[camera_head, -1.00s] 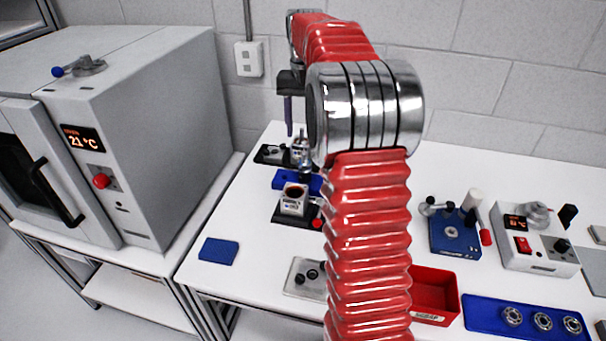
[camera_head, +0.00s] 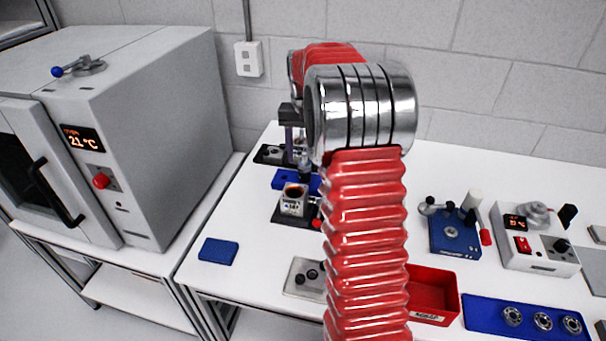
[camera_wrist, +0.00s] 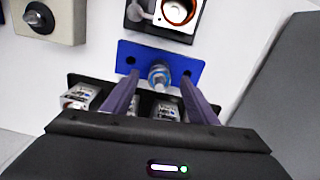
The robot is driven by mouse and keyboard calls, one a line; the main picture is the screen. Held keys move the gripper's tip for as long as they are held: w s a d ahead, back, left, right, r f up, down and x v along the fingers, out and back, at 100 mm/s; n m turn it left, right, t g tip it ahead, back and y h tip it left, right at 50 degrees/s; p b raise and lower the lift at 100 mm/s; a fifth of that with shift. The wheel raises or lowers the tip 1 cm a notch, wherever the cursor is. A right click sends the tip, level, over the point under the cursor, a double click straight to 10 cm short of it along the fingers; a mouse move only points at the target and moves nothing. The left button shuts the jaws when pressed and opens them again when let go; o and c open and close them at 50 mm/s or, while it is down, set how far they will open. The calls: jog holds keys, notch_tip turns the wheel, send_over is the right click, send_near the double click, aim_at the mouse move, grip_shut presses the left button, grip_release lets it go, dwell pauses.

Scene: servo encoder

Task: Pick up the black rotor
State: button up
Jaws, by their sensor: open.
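A small upright shaft-like part, likely the rotor, stands on a blue block with holes. In the head view its shiny upper part and black lower part (camera_head: 304,173) show above the blue block (camera_head: 284,180). In the wrist view its bluish metallic top (camera_wrist: 159,74) shows at the blue block (camera_wrist: 190,57), between my fingers. My gripper (camera_wrist: 159,79) is open, with one finger on each side of the part; I cannot tell whether either touches it. In the head view my gripper (camera_head: 294,150) is partly hidden by my arm.
A housing with a round brown bore (camera_head: 293,203) stands on a black base in front of the blue block. A black fixture with metal blocks (camera_wrist: 82,95) lies below it in the wrist view. A red bin (camera_head: 432,290) and blue bearing tray (camera_head: 485,318) are to the right.

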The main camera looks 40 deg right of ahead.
aim_at(305, 162)
jog(key=shift+w+d+f, duration=0.1)
jog(key=shift+f, duration=1.2)
jog(key=shift+w+d+f, duration=0.1)
jog(key=shift+f, duration=1.15)
grip_shut()
